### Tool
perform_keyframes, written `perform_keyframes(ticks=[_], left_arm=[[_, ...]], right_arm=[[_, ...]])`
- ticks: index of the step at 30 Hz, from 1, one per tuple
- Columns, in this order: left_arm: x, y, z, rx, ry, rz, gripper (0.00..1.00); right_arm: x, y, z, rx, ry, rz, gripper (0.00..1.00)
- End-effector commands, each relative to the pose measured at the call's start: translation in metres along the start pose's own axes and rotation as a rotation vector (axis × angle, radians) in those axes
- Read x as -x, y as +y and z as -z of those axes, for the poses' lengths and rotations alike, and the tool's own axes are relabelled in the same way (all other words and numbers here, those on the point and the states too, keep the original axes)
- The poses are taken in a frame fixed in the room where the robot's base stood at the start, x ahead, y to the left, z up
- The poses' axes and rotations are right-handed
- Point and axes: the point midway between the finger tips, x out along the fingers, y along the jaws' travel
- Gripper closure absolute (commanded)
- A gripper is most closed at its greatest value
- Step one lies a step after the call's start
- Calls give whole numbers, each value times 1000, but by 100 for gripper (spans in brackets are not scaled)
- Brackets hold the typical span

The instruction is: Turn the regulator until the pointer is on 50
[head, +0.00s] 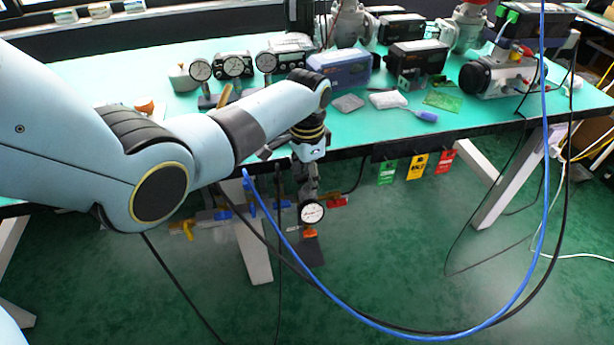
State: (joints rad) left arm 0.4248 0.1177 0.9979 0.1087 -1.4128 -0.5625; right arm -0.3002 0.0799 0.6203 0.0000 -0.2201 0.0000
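A small regulator hangs below the table's front edge, with a round white-faced gauge (312,212) and an orange part (310,233) under it. The gauge's pointer and numbers are too small to read. My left arm reaches in from the left, over the table's front edge, and bends down. My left gripper (307,183) points down just above the gauge, in front of the table edge. Its fingers are dark and small, so I cannot tell whether they are open or shut, or whether they touch the regulator. My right gripper is not in view.
On the green-topped table (455,127) stand several gauges, a blue box (340,68), black-lidded units and a blue-handled brush (424,115). Coloured valves (185,229) sit left of the regulator. Blue and black hoses loop across the front. Tags (417,166) hang at right.

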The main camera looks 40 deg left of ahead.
Motion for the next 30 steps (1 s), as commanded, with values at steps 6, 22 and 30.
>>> perform_keyframes(ticks=[6, 22, 30], left_arm=[[12, -1, 1, 0, 2, 1, 67], [112, 0, 0, 0, 1, 1, 67], [120, 0, 0, 0, 0, 0, 67]], right_arm=[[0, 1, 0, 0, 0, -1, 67], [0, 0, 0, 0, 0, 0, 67], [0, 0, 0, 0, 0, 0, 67]])
